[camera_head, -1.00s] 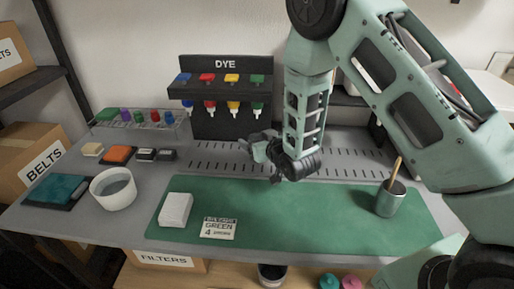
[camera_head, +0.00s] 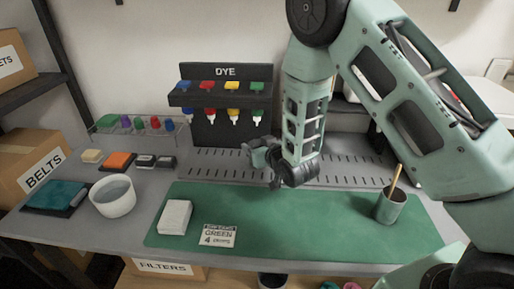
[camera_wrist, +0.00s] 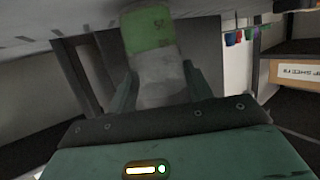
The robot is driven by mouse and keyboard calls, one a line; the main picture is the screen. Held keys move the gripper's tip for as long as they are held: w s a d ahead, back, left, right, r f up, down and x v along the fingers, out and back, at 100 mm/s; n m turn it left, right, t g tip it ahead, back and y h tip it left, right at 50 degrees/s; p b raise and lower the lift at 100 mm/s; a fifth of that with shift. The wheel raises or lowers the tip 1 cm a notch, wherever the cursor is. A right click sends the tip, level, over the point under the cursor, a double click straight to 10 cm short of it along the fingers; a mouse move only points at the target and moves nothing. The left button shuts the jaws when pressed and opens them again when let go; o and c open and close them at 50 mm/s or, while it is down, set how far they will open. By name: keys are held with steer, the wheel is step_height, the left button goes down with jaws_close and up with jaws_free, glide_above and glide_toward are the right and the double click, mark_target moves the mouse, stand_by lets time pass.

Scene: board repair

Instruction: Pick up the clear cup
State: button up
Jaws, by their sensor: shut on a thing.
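My gripper (camera_head: 262,165) hangs above the back edge of the green mat (camera_head: 300,235), in front of the dye rack, in the head view. In the wrist view the two fingers (camera_wrist: 157,88) are closed on a pale see-through thing that looks like the clear cup (camera_wrist: 158,78). Its far end shows green; I cannot tell whether that is contents or something seen through the wall. In the head view the cup cannot be made out among the dark fingers.
The dye rack (camera_head: 225,125) with several bottles stands behind. A white bowl (camera_head: 113,196), a white block (camera_head: 174,217) and a card reading green (camera_head: 218,236) are to the left and front. A grey-green cup with a stick (camera_head: 390,208) stands at right. The middle mat is clear.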

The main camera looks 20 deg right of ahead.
mark_target(257, 125)
steer(key=r, duration=0.6)
steer(key=shift+s+a+r, duration=0.15)
steer(key=shift+s+r, duration=0.15)
steer(key=s+a+p, duration=0.3)
steer(key=s+p, duration=0.2)
steer(key=s, duration=0.3)
steer(key=s+a+p, duration=0.4)
steer(key=s, duration=0.5)
steer(key=shift+s+a+p, duration=0.15)
steer(key=shift+s+p, duration=0.15)
steer(key=shift+p, duration=0.1)
stand_by(0.4)
stand_by(2.9)
